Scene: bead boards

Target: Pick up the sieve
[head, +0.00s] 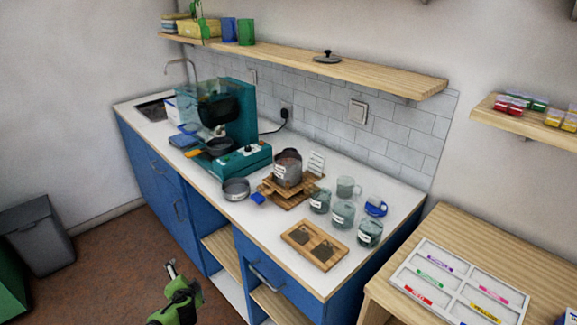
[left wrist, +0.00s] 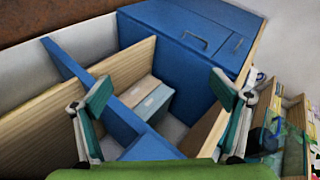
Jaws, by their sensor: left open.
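A round, shallow grey vessel (head: 236,188), which may be the sieve, rests on the white counter in front of the teal machine. It is too small to see mesh. A dark pan-like piece with an orange part (head: 215,148) lies farther left by the machine; I cannot tell if it is a sieve. My left gripper (head: 170,268) is low over the floor in front of the blue cabinets, well away from both. In the left wrist view its two fingers (left wrist: 160,95) are wide apart with nothing between them. My right gripper is not in view.
A labelled pot (head: 288,167) stands on a wooden rack, with glass jars (head: 343,214) to its right. A wooden board (head: 314,246) lies near the counter's front edge. Below are open shelves (head: 222,255) and blue doors. A wooden table (head: 450,222) with a labelled tray stands at right.

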